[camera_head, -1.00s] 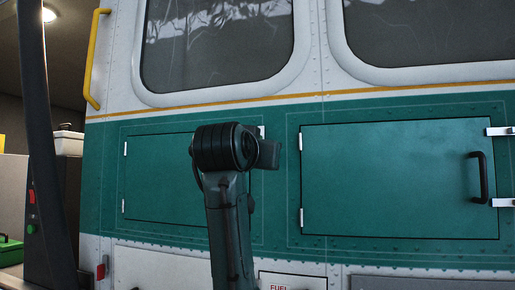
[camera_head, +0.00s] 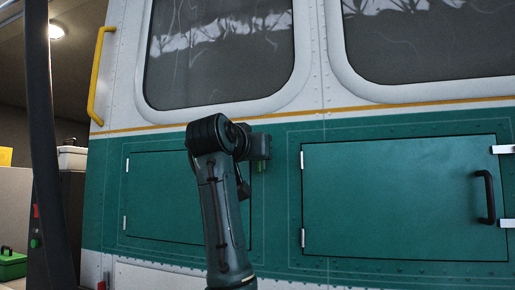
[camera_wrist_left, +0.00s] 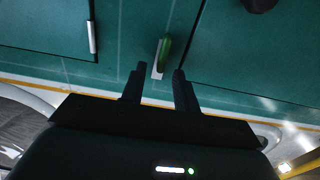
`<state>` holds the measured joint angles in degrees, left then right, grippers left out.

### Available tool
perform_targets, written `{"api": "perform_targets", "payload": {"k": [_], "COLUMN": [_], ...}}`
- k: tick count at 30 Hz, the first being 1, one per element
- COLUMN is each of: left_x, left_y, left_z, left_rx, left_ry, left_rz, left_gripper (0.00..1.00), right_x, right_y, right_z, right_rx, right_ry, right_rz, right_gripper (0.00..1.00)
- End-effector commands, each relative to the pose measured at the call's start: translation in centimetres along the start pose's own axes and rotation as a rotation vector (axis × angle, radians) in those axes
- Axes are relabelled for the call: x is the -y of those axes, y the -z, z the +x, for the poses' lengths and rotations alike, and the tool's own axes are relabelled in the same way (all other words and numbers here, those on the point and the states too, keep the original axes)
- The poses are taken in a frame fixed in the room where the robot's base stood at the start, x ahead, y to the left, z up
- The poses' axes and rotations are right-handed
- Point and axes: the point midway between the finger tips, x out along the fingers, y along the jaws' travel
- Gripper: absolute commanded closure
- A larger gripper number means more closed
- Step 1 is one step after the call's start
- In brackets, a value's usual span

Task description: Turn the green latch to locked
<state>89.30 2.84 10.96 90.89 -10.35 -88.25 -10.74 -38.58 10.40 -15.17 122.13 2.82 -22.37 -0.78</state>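The green latch (camera_wrist_left: 164,47) is on the green panel strip between two doors in the left wrist view. It is a short green lever with a pale metal part at its lower end. My left gripper (camera_wrist_left: 160,70) is open, its two dark fingers on either side of the latch's pale end in the picture, with gaps on both sides. In the head view my left gripper (camera_head: 262,146) is in front of the strip, and a small bit of the green latch (camera_head: 262,166) shows just below it. The arm hides the rest. My right gripper is not in view.
A large green door (camera_head: 395,195) with a black handle (camera_head: 486,197) lies to the right. A smaller green door (camera_head: 155,190) is partly behind my arm. Windows (camera_head: 220,50) are above, and a yellow grab bar (camera_head: 101,75) is at the left. The strip around the latch is flat.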

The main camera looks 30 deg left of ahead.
Motion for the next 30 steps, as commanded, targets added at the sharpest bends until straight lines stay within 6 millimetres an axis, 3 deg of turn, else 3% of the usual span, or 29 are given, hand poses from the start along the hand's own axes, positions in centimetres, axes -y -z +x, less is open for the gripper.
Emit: {"api": "perform_targets", "payload": {"k": [6,15,26,30], "left_x": [0.0,0.0,0.0,0.0], "left_y": [0.1,0.0,0.0,0.0], "left_z": [1.7,1.9,1.8,1.8], "left_rx": [0.000,-0.001,-0.001,-0.001], "left_ry": [0.000,0.000,0.001,0.001], "left_rz": [0.000,0.000,0.001,0.000], "left_gripper": [0.69,0.70,1.00,1.00], "right_x": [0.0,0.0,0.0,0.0], "right_y": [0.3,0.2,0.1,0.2], "right_z": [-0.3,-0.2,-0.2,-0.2], "right_rx": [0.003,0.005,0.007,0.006], "right_ry": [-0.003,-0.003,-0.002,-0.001], "right_rz": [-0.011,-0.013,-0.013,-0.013], "right_gripper": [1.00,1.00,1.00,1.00]}}
